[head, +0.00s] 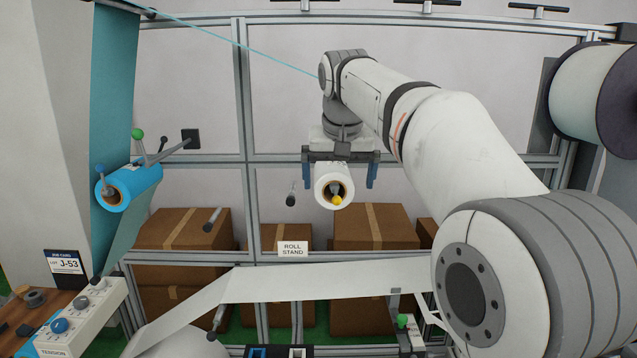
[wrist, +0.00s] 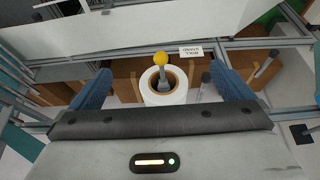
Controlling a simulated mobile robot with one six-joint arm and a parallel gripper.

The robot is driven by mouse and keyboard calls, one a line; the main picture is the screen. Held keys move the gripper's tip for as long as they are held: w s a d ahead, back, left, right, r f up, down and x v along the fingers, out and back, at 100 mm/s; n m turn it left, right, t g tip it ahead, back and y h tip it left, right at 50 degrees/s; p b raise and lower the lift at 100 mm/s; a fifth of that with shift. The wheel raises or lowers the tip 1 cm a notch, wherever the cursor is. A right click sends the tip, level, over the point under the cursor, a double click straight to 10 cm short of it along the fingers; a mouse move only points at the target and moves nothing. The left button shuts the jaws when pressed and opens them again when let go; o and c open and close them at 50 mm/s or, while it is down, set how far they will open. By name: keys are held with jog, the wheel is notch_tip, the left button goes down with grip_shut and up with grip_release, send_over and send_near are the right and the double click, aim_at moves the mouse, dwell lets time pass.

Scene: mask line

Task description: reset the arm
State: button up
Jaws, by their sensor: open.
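My arm reaches from the right side of the head view to the middle. My gripper (head: 340,184) points downward there, with its two blue fingers spread apart. A white roll (head: 322,184) with a brown core sits on a yellow-tipped peg and shows between the fingers. In the wrist view my gripper (wrist: 160,88) is also open, and the white roll (wrist: 150,95) lies between the fingers with gaps on both sides. I cannot tell how far in depth the roll is from the fingers.
A blue roll (head: 135,185) hangs on a peg at the left. A white web (head: 330,281) runs across below my gripper. Cardboard boxes (head: 185,228) stand behind the metal frame (head: 245,120). A control box (head: 80,318) is at lower left, and a large spool (head: 585,95) at upper right.

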jog(key=s+d+f+b, duration=0.3)
jog(key=s+d+f, duration=0.2)
jog(key=s+f, duration=0.9)
jog(key=s+d+f+g+b, duration=0.1)
jog(key=s+d+f+b, duration=0.2)
jog(key=s+f, duration=1.1)
notch_tip(320, 180, down, 2)
jog(key=d, duration=0.3)
jog(key=shift+s+f, duration=0.1)
jog(key=shift+c, duration=0.4)
